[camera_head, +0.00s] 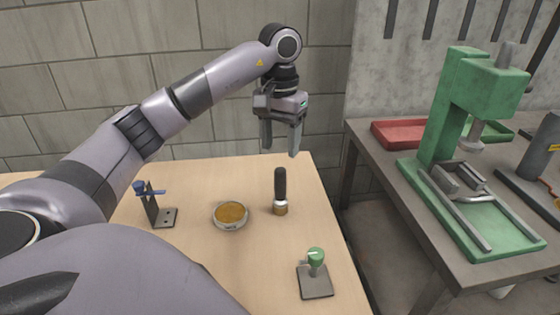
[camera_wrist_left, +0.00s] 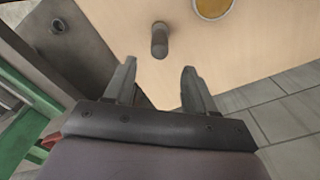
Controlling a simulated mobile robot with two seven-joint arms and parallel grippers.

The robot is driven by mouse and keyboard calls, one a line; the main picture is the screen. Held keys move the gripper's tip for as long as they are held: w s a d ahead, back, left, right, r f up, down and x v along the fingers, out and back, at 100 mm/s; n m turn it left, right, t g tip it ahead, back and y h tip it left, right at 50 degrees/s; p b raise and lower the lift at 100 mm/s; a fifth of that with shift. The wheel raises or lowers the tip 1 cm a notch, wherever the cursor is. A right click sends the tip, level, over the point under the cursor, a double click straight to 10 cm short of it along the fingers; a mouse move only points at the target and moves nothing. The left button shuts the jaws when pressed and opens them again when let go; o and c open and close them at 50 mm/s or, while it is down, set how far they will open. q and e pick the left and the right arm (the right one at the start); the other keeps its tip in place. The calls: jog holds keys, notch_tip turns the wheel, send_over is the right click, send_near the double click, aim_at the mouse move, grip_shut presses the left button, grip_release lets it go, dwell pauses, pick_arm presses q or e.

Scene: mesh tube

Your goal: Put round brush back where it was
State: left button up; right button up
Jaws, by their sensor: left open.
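The round brush (camera_head: 280,190) stands upright on the wooden table, with a dark handle on top and a metal band and pale bristles at the bottom. In the left wrist view the brush (camera_wrist_left: 159,40) is seen from above, beyond the fingertips. My left gripper (camera_head: 281,150) is open and empty, above and a little behind the brush, apart from it. Its two fingers (camera_wrist_left: 155,75) show spread in the left wrist view. My right gripper is not in view.
A round dish with orange-brown contents (camera_head: 230,215) stands left of the brush. A dark stand with a blue clamp (camera_head: 155,207) is further left. A green-topped fixture (camera_head: 315,275) is in front. A grey bench with a green press (camera_head: 465,150) and red tray (camera_head: 398,133) stands right, across a gap.

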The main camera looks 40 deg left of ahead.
pick_arm(q)
jog(key=shift+r+p, duration=0.4)
jog(key=shift+r, duration=0.85)
jog(key=shift+s, duration=0.1)
